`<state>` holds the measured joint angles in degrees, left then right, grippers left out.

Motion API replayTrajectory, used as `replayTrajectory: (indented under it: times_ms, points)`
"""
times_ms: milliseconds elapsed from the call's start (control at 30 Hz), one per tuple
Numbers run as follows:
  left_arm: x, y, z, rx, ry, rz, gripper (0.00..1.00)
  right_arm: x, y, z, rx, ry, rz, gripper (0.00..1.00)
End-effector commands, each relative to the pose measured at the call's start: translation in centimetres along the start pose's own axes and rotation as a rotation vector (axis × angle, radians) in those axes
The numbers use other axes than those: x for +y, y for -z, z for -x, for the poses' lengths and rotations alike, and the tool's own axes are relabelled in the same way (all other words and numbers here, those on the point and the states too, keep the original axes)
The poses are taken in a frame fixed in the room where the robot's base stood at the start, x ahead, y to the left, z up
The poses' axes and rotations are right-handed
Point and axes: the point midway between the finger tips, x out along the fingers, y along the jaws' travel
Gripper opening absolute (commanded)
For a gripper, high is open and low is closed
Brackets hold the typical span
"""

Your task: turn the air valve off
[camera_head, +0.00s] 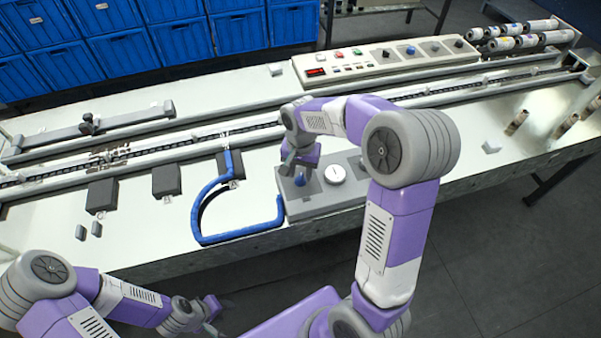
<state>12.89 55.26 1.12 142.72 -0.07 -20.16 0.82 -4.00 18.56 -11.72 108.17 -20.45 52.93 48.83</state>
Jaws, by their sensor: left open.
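A grey box (320,203) with a round white gauge (335,174) stands at the front edge of the machine table. A small blue knob (300,180), which looks like the air valve, sits on the box left of the gauge. My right gripper (289,168) points down just above and beside this knob. Its fingers are small and partly merge with the box, so I cannot tell whether they touch the knob or are shut. My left gripper (216,322) is open and empty, low in front of the table, away from the box.
A blue hose (205,212) loops from the box's left side to a dark block (231,166). A control panel (385,62) with buttons and knobs stands behind. Rollers (520,36) are at the back right. Blue bins (120,50) stand beyond the table.

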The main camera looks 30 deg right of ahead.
Motion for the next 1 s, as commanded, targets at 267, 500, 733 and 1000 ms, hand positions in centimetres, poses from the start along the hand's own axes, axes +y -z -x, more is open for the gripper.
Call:
replayTrajectory:
  times_ms: [267, 500, 733, 1000]
  points:
    - [-0.04, 0.02, -0.12, 0.0, 0.0, 0.0, 0.43, 0.02, 0.01, -0.52, 0.001, 0.001, 0.0, 0.39]
    - [-0.03, 0.03, -0.12, 0.001, 0.0, 0.0, 0.43, 0.01, 0.0, -0.5, 0.0, 0.0, 0.0, 0.13]
    - [-0.03, 0.02, -0.12, 0.0, 0.0, 0.0, 0.43, 0.01, 0.0, -0.5, 0.0, 0.0, 0.001, 0.0]
    - [0.07, 0.01, 0.15, 0.0, 0.0, 0.0, 0.43, -0.02, 0.0, -0.44, 0.0, 0.0, 0.039, 0.0]
